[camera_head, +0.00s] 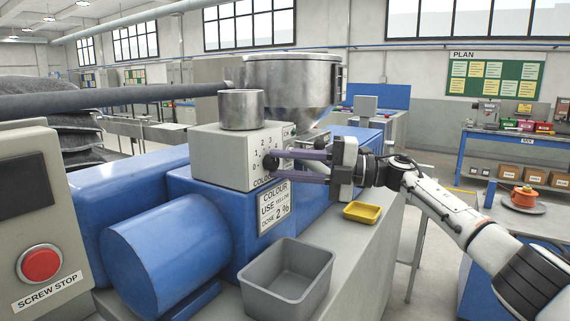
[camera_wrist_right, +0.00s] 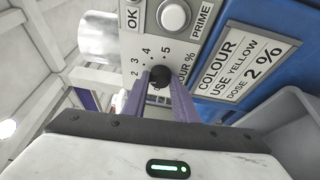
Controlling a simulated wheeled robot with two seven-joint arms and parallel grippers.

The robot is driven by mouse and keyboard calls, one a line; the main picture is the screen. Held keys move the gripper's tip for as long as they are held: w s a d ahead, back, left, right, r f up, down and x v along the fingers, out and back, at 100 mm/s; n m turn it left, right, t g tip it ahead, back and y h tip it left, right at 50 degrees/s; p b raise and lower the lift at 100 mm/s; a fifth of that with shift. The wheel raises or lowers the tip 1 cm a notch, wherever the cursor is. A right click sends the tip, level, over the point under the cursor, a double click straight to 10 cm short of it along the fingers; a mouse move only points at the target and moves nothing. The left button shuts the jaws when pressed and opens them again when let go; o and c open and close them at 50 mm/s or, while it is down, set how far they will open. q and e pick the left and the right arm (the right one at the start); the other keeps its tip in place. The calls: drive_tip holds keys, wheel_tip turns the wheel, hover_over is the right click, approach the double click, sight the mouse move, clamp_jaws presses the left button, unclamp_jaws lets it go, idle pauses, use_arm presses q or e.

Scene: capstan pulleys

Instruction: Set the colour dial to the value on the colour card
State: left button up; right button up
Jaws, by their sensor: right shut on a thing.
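The colour dial is a small black knob (camera_wrist_right: 160,75) on the front panel of the grey colour unit (camera_head: 222,158). In the right wrist view the numbers 2, 3, 4 and 5 show around it; its pointer cannot be made out. The colour card (camera_head: 274,207), also in the right wrist view (camera_wrist_right: 246,62), reads "COLOUR, USE YELLOW, DOSE 2 %". My right gripper (camera_head: 272,164) reaches in from the right, its purple fingers shut on the knob, one on each side. My left gripper is not in view.
A metal cup (camera_head: 241,110) stands on the unit, with a large hopper (camera_head: 292,85) behind. A grey bin (camera_head: 287,283) and a yellow tray (camera_head: 362,212) lie below. A red SCREW STOP button (camera_head: 40,264) is at left.

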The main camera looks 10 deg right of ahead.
drive_tip(key=shift+r+n, duration=0.1)
drive_tip(key=shift+n, duration=0.4)
drive_tip(key=o, duration=1)
drive_tip(key=shift+o, duration=0.2)
drive_tip(key=b+v, duration=0.1)
drive_tip(key=v, duration=0.9)
drive_tip(key=shift+d+b, duration=0.15)
drive_tip(key=shift+b, duration=0.15)
drive_tip(key=shift+s+r, duration=0.1)
drive_tip(key=shift+s, duration=0.05)
